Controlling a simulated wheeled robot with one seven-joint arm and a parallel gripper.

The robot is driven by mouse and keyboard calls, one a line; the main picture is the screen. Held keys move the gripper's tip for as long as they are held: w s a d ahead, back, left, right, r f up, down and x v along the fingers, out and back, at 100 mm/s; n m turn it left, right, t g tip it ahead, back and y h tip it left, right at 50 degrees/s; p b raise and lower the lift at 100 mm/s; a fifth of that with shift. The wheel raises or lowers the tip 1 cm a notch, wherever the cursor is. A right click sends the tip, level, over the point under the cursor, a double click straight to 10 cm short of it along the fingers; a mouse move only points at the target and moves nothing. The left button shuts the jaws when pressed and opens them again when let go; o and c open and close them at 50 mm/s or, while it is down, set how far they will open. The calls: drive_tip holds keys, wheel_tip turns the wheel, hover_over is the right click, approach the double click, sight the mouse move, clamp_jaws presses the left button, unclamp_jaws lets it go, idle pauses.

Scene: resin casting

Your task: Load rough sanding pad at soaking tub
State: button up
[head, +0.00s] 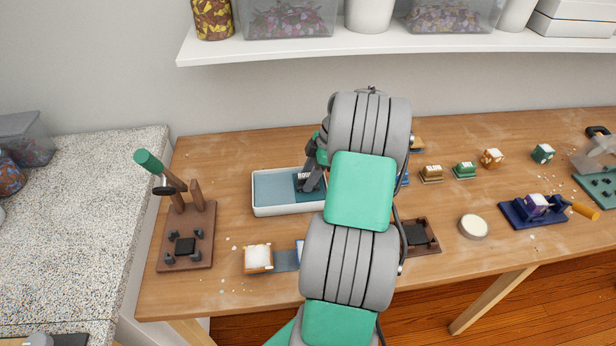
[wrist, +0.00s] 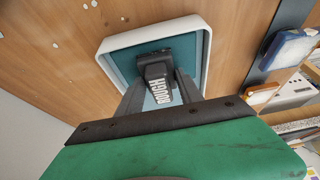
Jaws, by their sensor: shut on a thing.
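The soaking tub (head: 288,211) is a shallow white-rimmed tray with blue-grey inside, left of my arm in the head view. It also shows in the wrist view (wrist: 128,41). The rough sanding pad (wrist: 156,72) has a dark block handle with white "ROUGH" lettering. It also shows in the head view (head: 308,181), at the tub's right part, over a darker teal square. My gripper (wrist: 160,92) is shut on the handle, one finger on each side. The pad's underside is hidden, so I cannot tell whether it touches the tub floor. My arm hides the tub's right end.
A brown fixture with a green-handled lever (head: 187,245) stands left of the tub. A white-topped block (head: 258,258) sits in front. Several small coloured blocks, a round tin (head: 473,226) and a blue fixture (head: 533,213) are at right. A shelf (head: 350,46) runs above.

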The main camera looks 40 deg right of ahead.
drive_tip(key=shift+f, duration=0.1)
drive_tip(key=shift+r+p, duration=2.45)
drive_tip(key=shift+r, duration=1.1)
